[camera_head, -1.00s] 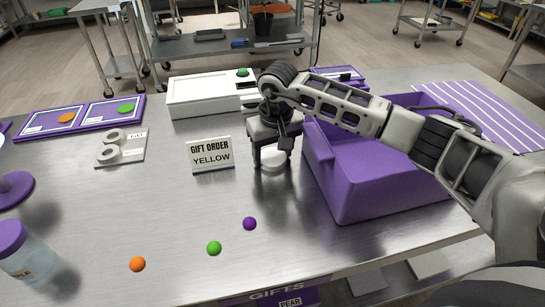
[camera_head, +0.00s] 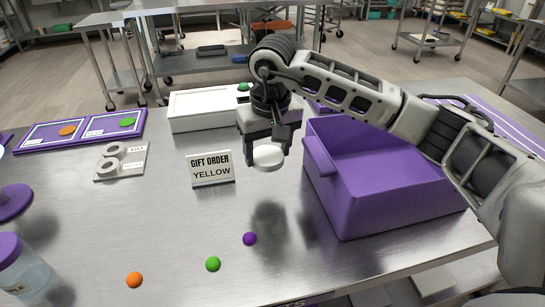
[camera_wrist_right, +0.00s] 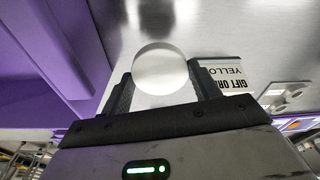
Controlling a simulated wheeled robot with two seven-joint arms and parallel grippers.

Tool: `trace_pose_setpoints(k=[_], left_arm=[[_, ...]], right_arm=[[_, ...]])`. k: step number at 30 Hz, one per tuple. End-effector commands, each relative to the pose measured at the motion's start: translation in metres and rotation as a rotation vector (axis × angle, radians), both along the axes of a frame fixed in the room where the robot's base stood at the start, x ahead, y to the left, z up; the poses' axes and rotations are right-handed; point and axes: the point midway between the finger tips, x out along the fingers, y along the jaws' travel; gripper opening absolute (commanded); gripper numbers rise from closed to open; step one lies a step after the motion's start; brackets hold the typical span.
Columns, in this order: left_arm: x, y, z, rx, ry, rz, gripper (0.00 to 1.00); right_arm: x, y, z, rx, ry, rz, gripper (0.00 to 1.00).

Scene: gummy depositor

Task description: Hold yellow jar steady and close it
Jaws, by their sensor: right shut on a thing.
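My right gripper (camera_head: 267,152) is shut on a white round lid-like disc (camera_head: 268,157) and holds it above the metal table, with its shadow below. In the right wrist view the disc (camera_wrist_right: 160,68) sits between the two fingers. I cannot make out a yellow jar. A white sign (camera_head: 211,168) reads "GIFT ORDER YELLOW". My left gripper is not in view.
A purple open bin (camera_head: 345,205) stands right of the gripper. A white box (camera_head: 200,110) is behind. Orange (camera_head: 134,280), green (camera_head: 213,264) and purple (camera_head: 250,239) balls lie near the front. A grey plate with rings (camera_head: 120,162) lies left.

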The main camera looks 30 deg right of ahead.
Motion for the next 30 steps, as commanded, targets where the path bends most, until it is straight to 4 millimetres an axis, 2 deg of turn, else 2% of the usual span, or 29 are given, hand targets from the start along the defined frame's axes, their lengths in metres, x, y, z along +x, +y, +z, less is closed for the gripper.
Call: trace_pose_setpoints(k=[1, 6, 12, 18, 30], left_arm=[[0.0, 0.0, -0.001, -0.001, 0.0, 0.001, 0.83], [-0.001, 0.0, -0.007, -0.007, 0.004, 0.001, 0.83], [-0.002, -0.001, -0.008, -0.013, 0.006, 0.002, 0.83], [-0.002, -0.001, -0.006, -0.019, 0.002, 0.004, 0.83], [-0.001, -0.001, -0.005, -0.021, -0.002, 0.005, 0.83]], right_arm=[[-0.006, 0.007, 0.012, 0.0, -0.007, 0.006, 0.41], [-0.036, 0.037, 0.027, 0.0, -0.004, 0.007, 0.41], [-0.059, 0.059, 0.042, 0.001, -0.002, 0.004, 0.41], [-0.069, 0.068, 0.048, 0.001, 0.0, 0.001, 0.41], [-0.07, 0.068, 0.047, 0.0, 0.001, 0.0, 0.41]])
